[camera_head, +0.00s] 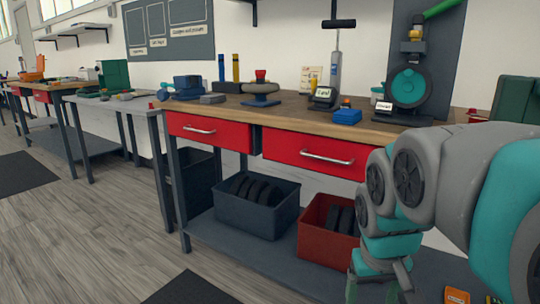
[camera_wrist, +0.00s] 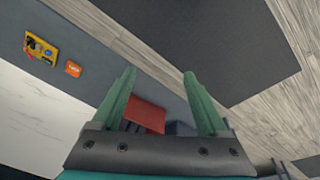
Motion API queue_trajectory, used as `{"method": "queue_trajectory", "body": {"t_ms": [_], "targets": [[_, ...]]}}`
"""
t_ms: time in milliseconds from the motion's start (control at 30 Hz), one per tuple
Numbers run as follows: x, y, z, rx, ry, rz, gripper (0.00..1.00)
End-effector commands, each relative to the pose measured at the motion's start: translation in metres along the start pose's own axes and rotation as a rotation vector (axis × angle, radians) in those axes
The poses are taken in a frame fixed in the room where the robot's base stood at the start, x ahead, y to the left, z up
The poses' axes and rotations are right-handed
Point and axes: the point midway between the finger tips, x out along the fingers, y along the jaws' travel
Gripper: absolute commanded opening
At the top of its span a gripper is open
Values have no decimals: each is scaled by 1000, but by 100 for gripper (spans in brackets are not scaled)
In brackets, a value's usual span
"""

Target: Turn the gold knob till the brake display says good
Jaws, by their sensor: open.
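The gold knob (camera_head: 413,47) is on an upright dark panel at the back right of the workbench, under a green lever (camera_head: 440,9) and above a dark wheel with a teal hub (camera_head: 409,86). A small display with a white face (camera_head: 383,107) stands at the foot of this panel; its text is too small to read. My gripper (camera_head: 375,290) is low in front of the bench, well below and apart from the knob. In the wrist view my gripper (camera_wrist: 159,72) is open and empty, pointing down at the lower shelf and floor. The knob is not in the wrist view.
The wooden bench (camera_head: 235,112) has red drawers (camera_head: 315,153). A pump with another display (camera_head: 322,92) and a blue box (camera_head: 347,116) stand left of the panel. A dark crate (camera_head: 258,208) and a red crate (camera_head: 312,246) sit below. Floor at left is mostly open.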

Motion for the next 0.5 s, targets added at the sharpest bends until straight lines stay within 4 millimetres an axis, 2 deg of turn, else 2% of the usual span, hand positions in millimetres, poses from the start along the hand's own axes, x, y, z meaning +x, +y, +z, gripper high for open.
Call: {"method": "queue_trajectory", "body": {"t_ms": [33, 100, 233, 300, 400, 500], "targets": [[6, -4, 28, -4, -50, -12, 76], [20, -11, 66, -7, -122, -30, 76], [38, -22, 127, -9, -232, -59, 76], [44, -26, 151, -8, -276, -71, 76], [50, -30, 174, -8, -318, -81, 76], [53, -32, 184, -8, -334, -86, 76]]}}
